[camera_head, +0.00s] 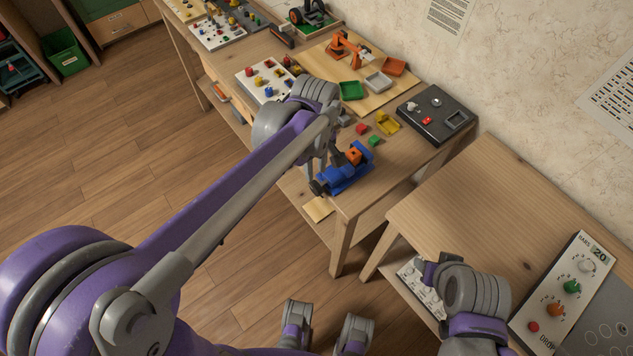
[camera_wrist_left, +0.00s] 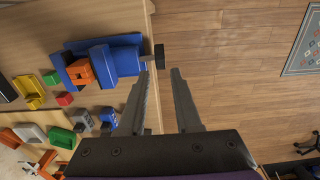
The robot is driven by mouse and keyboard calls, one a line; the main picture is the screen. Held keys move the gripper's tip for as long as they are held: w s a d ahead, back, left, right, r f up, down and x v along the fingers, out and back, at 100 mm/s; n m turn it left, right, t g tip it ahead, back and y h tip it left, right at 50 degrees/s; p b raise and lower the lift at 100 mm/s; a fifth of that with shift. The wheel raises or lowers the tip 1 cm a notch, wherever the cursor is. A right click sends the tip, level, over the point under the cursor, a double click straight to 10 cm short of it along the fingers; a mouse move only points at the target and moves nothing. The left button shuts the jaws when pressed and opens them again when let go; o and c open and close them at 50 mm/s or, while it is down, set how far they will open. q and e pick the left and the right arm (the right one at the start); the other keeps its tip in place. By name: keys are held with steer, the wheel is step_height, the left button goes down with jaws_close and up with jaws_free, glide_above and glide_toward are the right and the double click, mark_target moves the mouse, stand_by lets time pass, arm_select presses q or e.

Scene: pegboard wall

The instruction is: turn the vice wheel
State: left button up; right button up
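The blue vice (camera_head: 348,175) sits at the front corner of the left workbench, with an orange block (camera_head: 354,155) between its jaws. Its dark wheel (camera_head: 317,187) faces the bench's front edge. In the left wrist view the vice (camera_wrist_left: 123,60) lies at upper left, and its wheel (camera_wrist_left: 159,57) is just past the fingertips, about in line with the gap between them. My left gripper (camera_head: 320,171) is above the wheel end of the vice. Its fingers (camera_wrist_left: 160,71) are apart with nothing between them.
A black control box (camera_head: 437,112) stands near the wall. A second table (camera_head: 490,200) stands to the right across a gap. Open floor lies in front of the bench.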

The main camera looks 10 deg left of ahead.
mark_target(315, 183)
arm_select(q)
step_height(315, 183, down, 8)
steer(key=shift+a+r+b, duration=0.1)
steer(key=shift+b, duration=0.4)
steer(key=shift+c, duration=0.3)
jaws_close()
